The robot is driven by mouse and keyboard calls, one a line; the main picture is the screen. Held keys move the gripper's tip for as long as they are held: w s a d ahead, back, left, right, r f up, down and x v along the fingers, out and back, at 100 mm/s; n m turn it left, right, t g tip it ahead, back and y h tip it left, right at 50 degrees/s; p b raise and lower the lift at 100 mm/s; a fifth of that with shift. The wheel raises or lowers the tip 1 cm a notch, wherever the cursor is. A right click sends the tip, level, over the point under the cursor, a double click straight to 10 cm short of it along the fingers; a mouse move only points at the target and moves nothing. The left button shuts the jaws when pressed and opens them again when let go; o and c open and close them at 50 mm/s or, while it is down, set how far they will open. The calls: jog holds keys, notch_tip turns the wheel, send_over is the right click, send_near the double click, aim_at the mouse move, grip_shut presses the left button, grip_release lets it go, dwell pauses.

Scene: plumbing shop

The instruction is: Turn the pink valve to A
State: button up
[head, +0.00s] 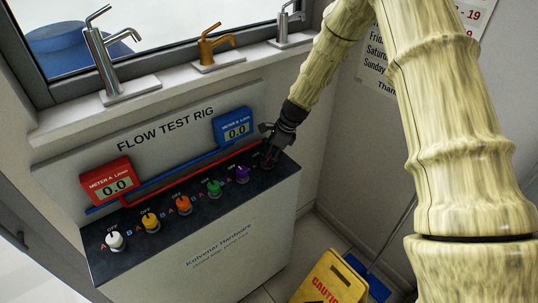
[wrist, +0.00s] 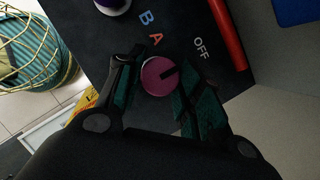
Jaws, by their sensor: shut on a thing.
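The pink valve (wrist: 154,79) is a round knob with a dark pointer bar, seen from above in the wrist view. Its bar points up and right, roughly toward the OFF label (wrist: 201,48). The A label (wrist: 155,40) is straight above the knob, with the B label (wrist: 145,18) beyond it. My gripper (wrist: 158,82) is shut on the knob, one finger on each side. In the head view my gripper (head: 270,152) is at the right end of the black panel (head: 130,235) and mostly hides the pink valve.
White, yellow, orange, green and purple (head: 242,174) valves line the panel to the left. The red meter A (head: 107,182) and blue meter B (head: 234,127) both read 0.0. Taps stand on the sill above. A yellow caution sign (head: 330,280) stands on the floor.

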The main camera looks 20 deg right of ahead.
jog(key=n+g, duration=0.1)
jog(key=n, duration=0.2)
jog(key=n+g, duration=0.1)
jog(key=n, duration=0.1)
jog(key=shift+w+n, duration=0.2)
jog(key=shift+n, duration=0.2)
jog(key=n+g+b, duration=0.1)
jog(key=n+g, duration=0.1)
jog(key=n, duration=0.4)
jog(key=shift+w, duration=0.1)
dwell(0.3)
jog(key=o, duration=1)
jog(key=v, duration=1.2)
jog(key=shift+w+g, duration=0.25)
jog(key=shift+g, duration=0.05)
